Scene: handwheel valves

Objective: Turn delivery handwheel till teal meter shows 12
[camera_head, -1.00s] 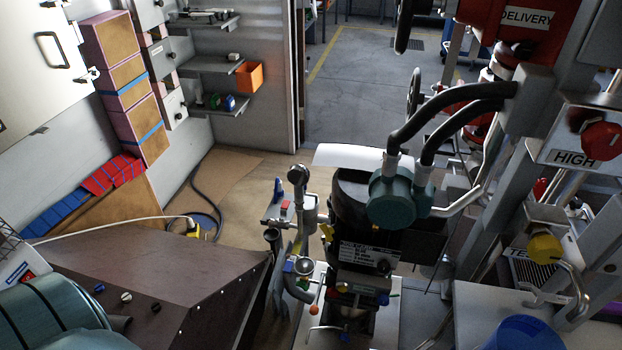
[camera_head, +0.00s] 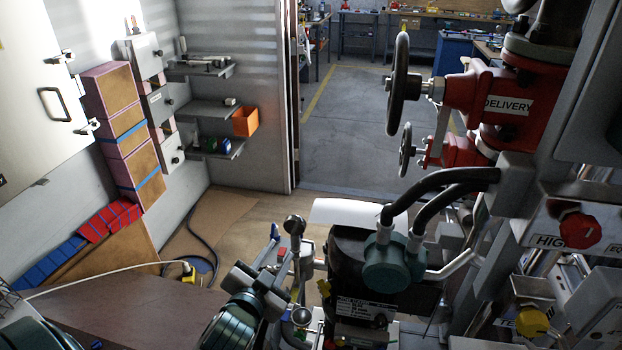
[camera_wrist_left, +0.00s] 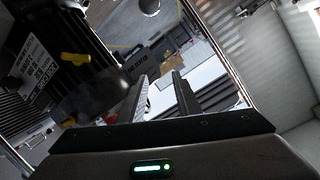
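The delivery handwheel (camera_head: 398,88) is a dark wheel seen nearly edge-on, on the left of a red valve body (camera_head: 480,92) with a DELIVERY label, in the head view. My left gripper (camera_head: 262,282) is low in the middle of the head view, well below and left of that wheel and apart from it. In the left wrist view its two fingers (camera_wrist_left: 160,80) stand apart with nothing between them. My right gripper is in no view. I can make out no teal meter face or reading.
A second, smaller handwheel (camera_head: 405,150) sits below the delivery one. A teal round housing (camera_head: 388,262) with black hoses (camera_head: 425,200) stands right of my left gripper. A red knob (camera_head: 579,230) and a yellow knob (camera_head: 532,320) are at right. Open floor lies behind.

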